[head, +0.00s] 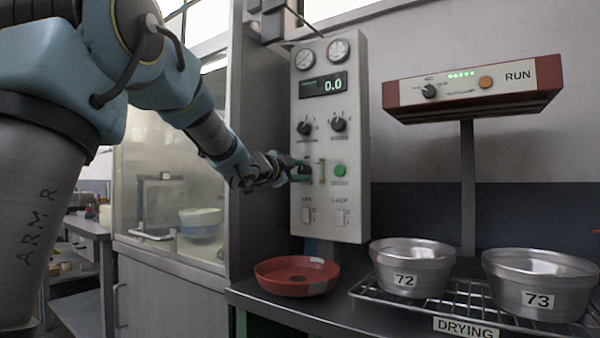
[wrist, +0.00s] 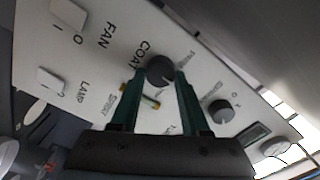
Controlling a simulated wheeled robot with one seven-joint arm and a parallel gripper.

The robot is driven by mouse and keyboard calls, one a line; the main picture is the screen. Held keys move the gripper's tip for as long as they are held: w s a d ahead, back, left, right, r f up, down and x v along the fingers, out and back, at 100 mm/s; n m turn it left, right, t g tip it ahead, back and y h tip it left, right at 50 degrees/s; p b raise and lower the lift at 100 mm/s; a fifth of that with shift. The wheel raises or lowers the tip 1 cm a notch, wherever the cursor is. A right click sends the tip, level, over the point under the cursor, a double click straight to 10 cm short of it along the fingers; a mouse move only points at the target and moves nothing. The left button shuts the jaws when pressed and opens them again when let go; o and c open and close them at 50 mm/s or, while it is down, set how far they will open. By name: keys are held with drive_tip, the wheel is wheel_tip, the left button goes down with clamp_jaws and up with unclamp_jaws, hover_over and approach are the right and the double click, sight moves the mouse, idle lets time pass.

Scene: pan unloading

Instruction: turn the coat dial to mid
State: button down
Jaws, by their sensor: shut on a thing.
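The coat dial (wrist: 160,69) is a dark round knob on the white control panel (head: 348,195), beside the printed word COAT in the wrist view. My gripper (head: 303,172) is at the panel's left side, and its fingers hide the dial in the head view. In the wrist view its two dark green fingers (wrist: 159,77) close on either side of the knob. I cannot read the dial's pointer or its marks.
The panel also has two upper dark knobs (head: 304,128) (head: 339,124), a green button (head: 340,170), switches and a display reading 0.0. A red dish (head: 297,276) sits below. Metal bowls 72 (head: 405,270) and 73 (head: 545,283) stand on the drying rack at right.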

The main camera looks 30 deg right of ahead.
drive_tip(key=shift+c, duration=2)
unclamp_jaws()
drive_tip(key=v, duration=1)
drive_tip(key=shift+s+a+b, duration=0.2)
drive_tip(key=shift+a+b, duration=0.15)
drive_tip(key=shift+b, duration=0.1)
